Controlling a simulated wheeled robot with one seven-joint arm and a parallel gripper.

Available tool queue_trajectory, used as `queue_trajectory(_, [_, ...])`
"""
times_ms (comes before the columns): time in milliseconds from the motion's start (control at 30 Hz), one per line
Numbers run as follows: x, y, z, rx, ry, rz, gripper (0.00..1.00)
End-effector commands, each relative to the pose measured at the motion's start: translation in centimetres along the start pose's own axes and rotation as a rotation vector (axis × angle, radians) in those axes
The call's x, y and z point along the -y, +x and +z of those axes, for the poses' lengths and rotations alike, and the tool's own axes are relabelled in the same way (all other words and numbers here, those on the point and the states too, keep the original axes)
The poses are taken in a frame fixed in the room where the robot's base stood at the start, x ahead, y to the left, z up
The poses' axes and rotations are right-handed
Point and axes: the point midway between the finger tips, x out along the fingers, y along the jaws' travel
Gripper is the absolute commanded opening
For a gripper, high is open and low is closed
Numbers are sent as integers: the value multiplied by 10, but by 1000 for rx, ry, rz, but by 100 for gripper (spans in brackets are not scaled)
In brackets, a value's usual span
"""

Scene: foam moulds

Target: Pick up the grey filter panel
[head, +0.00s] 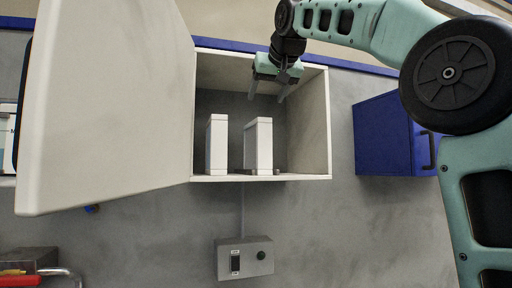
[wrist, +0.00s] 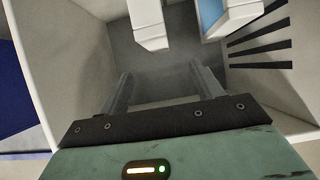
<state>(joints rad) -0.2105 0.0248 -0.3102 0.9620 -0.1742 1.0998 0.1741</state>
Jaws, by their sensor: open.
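Two pale upright panels stand side by side on the floor of an open box-like cabinet (head: 318,125). The right panel (head: 258,146) looks off-white; it also shows at the top of the wrist view (wrist: 148,22). The left panel (head: 216,146) is similar, and in the wrist view (wrist: 236,18) what seems to be this one shows a blue face. I cannot tell which one is the grey filter panel. My gripper (head: 267,94) is open at the cabinet's upper part, above the panels and apart from them. Its fingers (wrist: 161,72) have nothing between them.
The cabinet's large door (head: 110,105) stands open to the left. The cabinet walls are close around my gripper. A blue box (head: 385,135) is on the wall to the right, and a grey switch box (head: 244,259) is below. Dark slots (wrist: 260,45) show in the wrist view.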

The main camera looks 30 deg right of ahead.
Motion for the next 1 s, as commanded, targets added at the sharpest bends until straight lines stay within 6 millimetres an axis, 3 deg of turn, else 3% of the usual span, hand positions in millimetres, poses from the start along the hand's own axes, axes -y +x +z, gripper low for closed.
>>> queue_trajectory(300, [0,57,-2,3,-1,0,65])
queue_trajectory(567, [-2,76,-2,3,-1,1,65])
queue_trajectory(800, [-6,109,-1,3,-1,1,65])
queue_trajectory(1000, [-5,119,1,-1,0,0,65])
